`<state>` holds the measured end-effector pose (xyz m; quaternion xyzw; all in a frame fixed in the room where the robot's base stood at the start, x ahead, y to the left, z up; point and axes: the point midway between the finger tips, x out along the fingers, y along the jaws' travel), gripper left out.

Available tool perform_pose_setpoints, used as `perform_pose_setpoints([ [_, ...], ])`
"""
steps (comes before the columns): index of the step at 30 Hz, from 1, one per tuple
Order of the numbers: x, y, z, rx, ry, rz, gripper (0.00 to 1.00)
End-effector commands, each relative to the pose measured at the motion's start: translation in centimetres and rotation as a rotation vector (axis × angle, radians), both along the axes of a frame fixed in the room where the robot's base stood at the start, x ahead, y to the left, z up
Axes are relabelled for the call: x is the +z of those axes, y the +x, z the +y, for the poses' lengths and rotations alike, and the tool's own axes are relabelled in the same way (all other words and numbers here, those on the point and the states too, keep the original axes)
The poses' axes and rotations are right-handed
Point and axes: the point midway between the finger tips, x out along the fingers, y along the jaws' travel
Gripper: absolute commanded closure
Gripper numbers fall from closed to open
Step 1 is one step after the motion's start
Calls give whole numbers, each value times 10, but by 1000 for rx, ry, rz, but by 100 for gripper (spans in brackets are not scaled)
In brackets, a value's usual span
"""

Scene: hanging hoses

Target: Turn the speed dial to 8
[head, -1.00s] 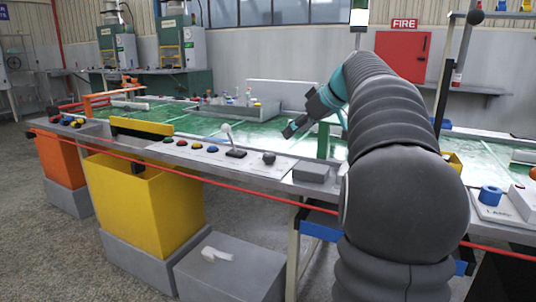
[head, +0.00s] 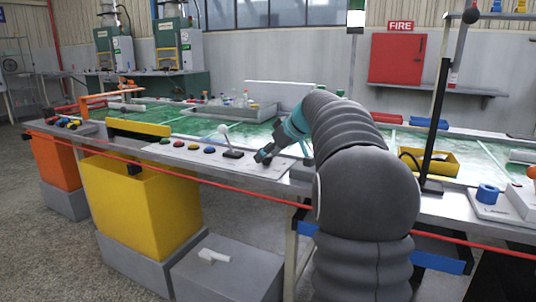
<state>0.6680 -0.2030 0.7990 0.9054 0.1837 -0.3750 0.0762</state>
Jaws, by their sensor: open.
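My gripper (head: 264,157) is low over the right part of the white control panel (head: 182,156) on the bench's front edge. Its dark fingers are open and point down to the left. They cover the spot where a round black knob stood in the earlier picture, so the knob, likely the speed dial, is hidden or merges with the fingers. I cannot tell whether they touch it, and no scale or number is legible. A lever with a white ball (head: 223,130) on a black base stands just left of my gripper.
Red, yellow and blue buttons (head: 209,150) lie left of the lever. A red line (head: 180,176) runs along the bench front. A black post (head: 436,125), a yellow bin (head: 431,162) and a blue ring-shaped part (head: 487,194) are to the right. A yellow bin (head: 150,200) stands below.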

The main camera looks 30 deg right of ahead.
Motion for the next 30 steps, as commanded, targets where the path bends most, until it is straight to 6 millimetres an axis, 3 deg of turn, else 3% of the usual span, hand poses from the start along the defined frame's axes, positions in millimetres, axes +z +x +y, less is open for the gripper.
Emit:
perform_pose_setpoints([
  [5, 0, 0, 0, 0, 0, 0, 39],
  [12, 0, 0, 0, 0, 0, 0, 97],
  [22, -1, 0, 1, -35, 1, 0, 97],
  [30, 0, -1, 3, -190, -2, 0, 97],
])
